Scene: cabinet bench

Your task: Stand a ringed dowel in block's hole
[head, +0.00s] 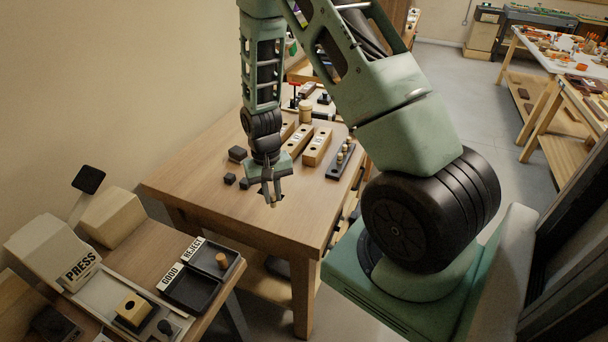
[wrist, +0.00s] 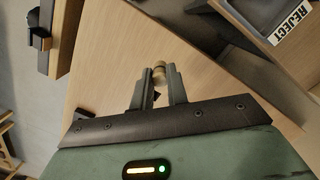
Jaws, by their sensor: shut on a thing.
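My gripper (head: 271,198) hangs above the front part of the wooden table. In the wrist view my gripper (wrist: 159,85) is shut on a small pale wooden dowel (wrist: 159,70), with a darker band near its end. The dowel is mostly hidden in the head view. Pale wooden blocks with dark holes and white labels stand farther back, one at the right (head: 317,147) and one beside it (head: 297,139). Another block with one hole (head: 132,307) sits at the press at lower left. A dark rack (head: 341,159) holds several small pegs.
Small dark blocks (head: 237,153) lie left of my gripper. A black two-part tray (head: 197,284) labelled GOOD and REJECT holds a wooden peg (head: 221,260) in its REJECT side. The PRESS machine (head: 60,262) stands at lower left. The table's front (head: 270,226) is clear.

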